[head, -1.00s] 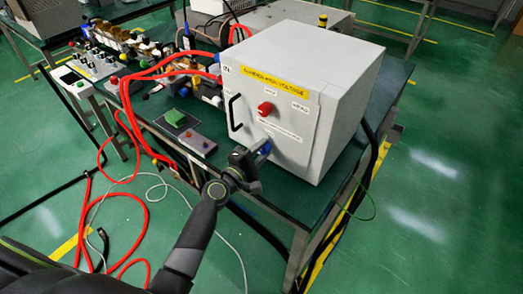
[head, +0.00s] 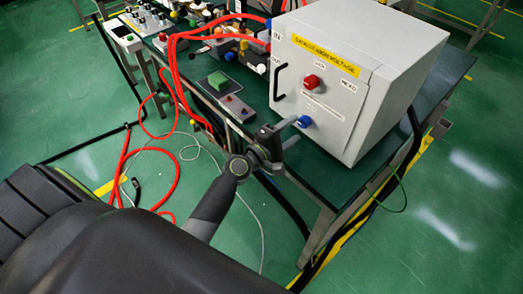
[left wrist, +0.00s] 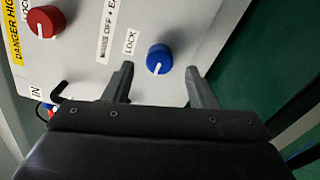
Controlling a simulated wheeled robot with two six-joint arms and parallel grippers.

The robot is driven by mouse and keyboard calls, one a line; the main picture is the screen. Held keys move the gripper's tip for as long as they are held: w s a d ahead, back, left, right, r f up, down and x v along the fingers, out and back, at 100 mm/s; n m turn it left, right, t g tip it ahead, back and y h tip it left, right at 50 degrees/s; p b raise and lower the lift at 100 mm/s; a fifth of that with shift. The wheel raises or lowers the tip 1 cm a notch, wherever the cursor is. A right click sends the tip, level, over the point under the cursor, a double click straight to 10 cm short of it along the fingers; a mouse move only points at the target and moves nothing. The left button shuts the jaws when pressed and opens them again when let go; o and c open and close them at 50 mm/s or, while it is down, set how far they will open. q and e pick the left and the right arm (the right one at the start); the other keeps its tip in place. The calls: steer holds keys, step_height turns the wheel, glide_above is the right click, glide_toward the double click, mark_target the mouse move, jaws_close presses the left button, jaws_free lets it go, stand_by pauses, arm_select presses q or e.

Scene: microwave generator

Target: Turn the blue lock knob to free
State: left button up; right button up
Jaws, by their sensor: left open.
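The blue lock knob (head: 304,121) is on the front face of the light grey cabinet (head: 325,105), below a red knob (head: 311,82). In the left wrist view the blue knob (left wrist: 159,59) sits beside a "LOCK" label, and its white mark points toward the bottom of the picture. My left gripper (head: 290,133) is open and empty in front of the knob. In the left wrist view its two fingertips (left wrist: 160,72) stand on either side of the knob, apart from it. My right gripper is not in view.
A black handle (head: 279,82) is on the cabinet's left side of the front. Red cables (head: 172,75) run from the cabinet across the table and down to the floor.

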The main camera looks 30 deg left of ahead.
arm_select(q)
steer(key=b+v, duration=0.2)
steer(key=v, duration=1.1)
steer(key=shift+s+b, duration=0.25)
steer(key=shift+b, duration=0.05)
steer(key=s+a+f+m+g+y, duration=0.2)
steer(key=f, duration=0.8)
steer(key=s+a+f+m+g+y, duration=0.1)
steer(key=s+a+f+m+g, duration=0.15)
steer(key=f, duration=0.75)
steer(key=s+a+f+m+g+y, duration=0.1)
steer(key=s+a+f+g+y, duration=0.15)
steer(key=f, duration=0.75)
steer(key=s+f+m+g+y, duration=0.1)
steer(key=s+f+m+g, duration=0.3)
steer(key=s+f, duration=0.6)
steer(key=s+f+m+g, duration=0.4)
steer(key=s+f+m, duration=0.3)
steer(key=s, duration=1.1)
step_height(320, 180, down, 3)
steer(key=shift+s+a+f+g+y, duration=0.1)
steer(key=shift+s+a+g+y, duration=0.1)
steer(key=shift+s+g+y, duration=0.15)
